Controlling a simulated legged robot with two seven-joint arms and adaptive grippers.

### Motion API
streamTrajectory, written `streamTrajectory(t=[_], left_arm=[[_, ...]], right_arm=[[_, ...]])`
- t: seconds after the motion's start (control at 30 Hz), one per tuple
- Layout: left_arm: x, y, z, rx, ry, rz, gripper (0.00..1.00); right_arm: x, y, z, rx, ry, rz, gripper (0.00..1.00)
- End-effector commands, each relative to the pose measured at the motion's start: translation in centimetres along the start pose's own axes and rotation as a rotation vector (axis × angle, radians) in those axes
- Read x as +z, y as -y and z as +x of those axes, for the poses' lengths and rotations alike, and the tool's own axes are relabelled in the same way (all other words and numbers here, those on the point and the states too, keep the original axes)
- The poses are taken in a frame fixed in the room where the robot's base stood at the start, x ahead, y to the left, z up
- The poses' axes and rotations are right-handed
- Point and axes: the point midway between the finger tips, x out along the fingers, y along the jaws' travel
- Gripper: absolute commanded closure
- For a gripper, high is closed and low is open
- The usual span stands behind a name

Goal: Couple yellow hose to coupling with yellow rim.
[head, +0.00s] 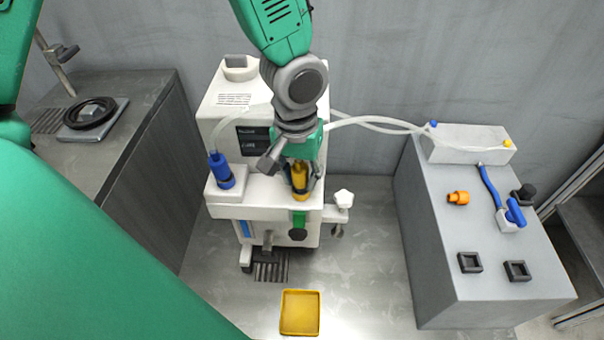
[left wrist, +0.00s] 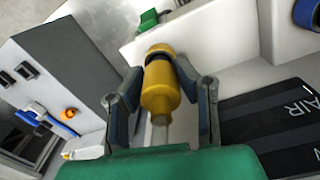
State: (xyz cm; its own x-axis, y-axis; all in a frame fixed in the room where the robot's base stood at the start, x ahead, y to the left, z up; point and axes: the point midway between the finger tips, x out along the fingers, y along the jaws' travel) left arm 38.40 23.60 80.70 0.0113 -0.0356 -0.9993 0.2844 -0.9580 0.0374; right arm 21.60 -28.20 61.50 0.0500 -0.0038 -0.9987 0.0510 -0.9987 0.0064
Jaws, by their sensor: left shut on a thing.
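My left gripper (head: 302,192) is over the front of the white machine (head: 262,212), shut on the yellow hose end (head: 299,176). In the left wrist view the yellow hose end (left wrist: 159,92) sits between the two fingers, with its clear hose running back towards the wrist. A yellow rim (left wrist: 158,49) with a dark band shows just beyond its tip, in line with it. I cannot tell whether the hose end is seated there or only close. In the head view the fingers hide most of that coupling. My right gripper is not in view.
A blue hose end (head: 221,170) stands upright at the machine's front left. A grey bench (head: 440,235) at the right bears a white box (head: 466,146), an orange fitting (head: 458,198), a blue-handled tool (head: 490,187) and black square frames. A yellow tray (head: 300,312) lies on the floor.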

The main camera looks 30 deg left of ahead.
Motion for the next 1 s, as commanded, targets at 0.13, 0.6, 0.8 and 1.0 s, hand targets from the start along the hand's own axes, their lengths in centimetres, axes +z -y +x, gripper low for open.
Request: streamTrajectory(t=[0.13,0.6,0.8,1.0], left_arm=[[0.02,-0.05,-0.01,0.0,0.0,0.0,1.0],[0.12,-0.3,-0.08,0.0,-0.001,0.0,1.0],[0.12,-0.29,-0.01,0.0,-0.001,0.0,1.0],[0.13,-0.28,0.14,0.0,0.0,0.0,1.0]], right_arm=[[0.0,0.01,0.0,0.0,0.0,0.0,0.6],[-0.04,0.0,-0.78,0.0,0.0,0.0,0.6],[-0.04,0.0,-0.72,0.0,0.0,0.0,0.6],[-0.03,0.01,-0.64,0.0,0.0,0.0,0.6]])
